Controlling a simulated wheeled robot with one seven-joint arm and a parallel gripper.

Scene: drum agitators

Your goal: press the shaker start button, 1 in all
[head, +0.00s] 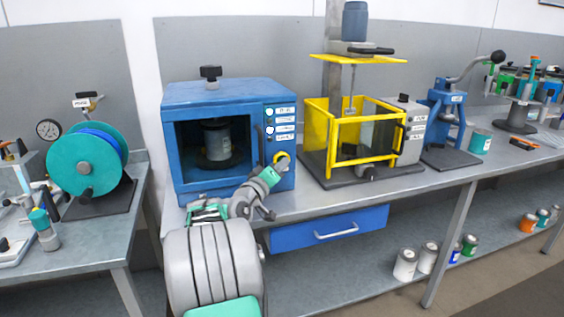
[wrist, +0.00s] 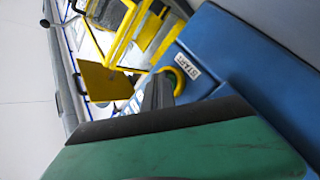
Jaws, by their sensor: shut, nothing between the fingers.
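The shaker is a blue box (head: 225,93) on the bench, with a dark open front and a can (head: 217,139) inside. Its right-hand panel carries several white labels. A yellow ring around the start button (head: 282,157) is low on that panel. In the wrist view the yellow ring (wrist: 173,80) shows beside a START label (wrist: 187,66). My gripper (head: 280,165) is shut and empty, with its tip at the ring in the head view. In the wrist view my gripper's dark fingers (wrist: 158,92) overlap the ring's left side. The button's centre is mostly hidden, and I cannot tell whether they touch.
A yellow-framed mixer (head: 352,130) stands right of the shaker, with a blue press (head: 447,120) beyond it. A teal hose reel (head: 85,160) is on the left bench. A blue drawer (head: 330,230) hangs under the bench top, and several cans stand on the lower shelf.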

